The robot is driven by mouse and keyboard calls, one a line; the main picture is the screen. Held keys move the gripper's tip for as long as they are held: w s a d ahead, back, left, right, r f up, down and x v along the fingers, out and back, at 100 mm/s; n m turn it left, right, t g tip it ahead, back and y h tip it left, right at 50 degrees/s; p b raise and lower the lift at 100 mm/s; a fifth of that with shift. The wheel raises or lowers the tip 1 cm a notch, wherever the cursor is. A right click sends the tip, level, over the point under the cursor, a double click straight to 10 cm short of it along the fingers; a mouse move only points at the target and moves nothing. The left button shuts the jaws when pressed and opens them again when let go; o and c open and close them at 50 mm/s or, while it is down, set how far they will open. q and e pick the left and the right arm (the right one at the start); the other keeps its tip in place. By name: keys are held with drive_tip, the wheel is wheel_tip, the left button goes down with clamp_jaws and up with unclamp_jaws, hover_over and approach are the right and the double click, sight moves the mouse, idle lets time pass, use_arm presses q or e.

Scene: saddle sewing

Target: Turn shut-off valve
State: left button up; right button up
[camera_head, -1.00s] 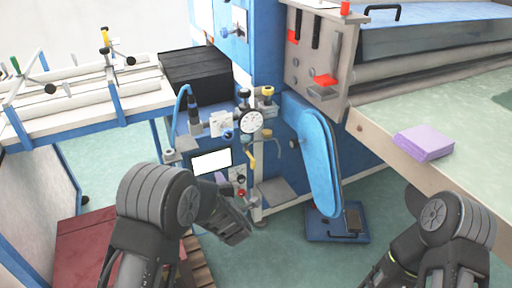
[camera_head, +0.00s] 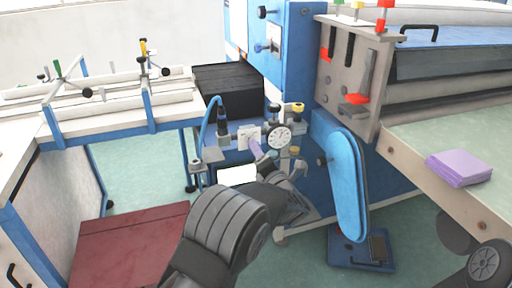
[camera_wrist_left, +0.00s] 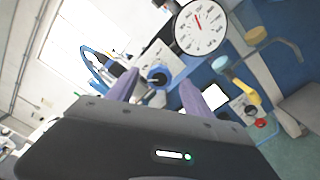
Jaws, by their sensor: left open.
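My left gripper (camera_head: 258,152) is in front of the valve and gauge panel, its purple fingers apart and empty. In the left wrist view the gripper (camera_wrist_left: 159,88) has its fingers on either side of a round blue knob (camera_wrist_left: 157,77) on a white plate. Contact with the knob cannot be told. A yellow lever (camera_wrist_left: 248,86) hangs right of the fingers, below the white dial gauge (camera_wrist_left: 200,27). The gauge (camera_head: 278,137) also shows in the head view, just right of the fingertips. I cannot tell which fitting is the shut-off valve. My right gripper is not in view.
A white screen (camera_head: 237,176) sits below the fingers, partly behind my left arm. A blue belt guard (camera_head: 346,185) stands to the right. A black box (camera_head: 228,91) is behind left. A purple stack (camera_head: 459,167) lies on the table at right.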

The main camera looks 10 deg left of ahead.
use_arm(q)
drive_tip(key=x, duration=0.4)
clamp_jaws()
idle(0.7)
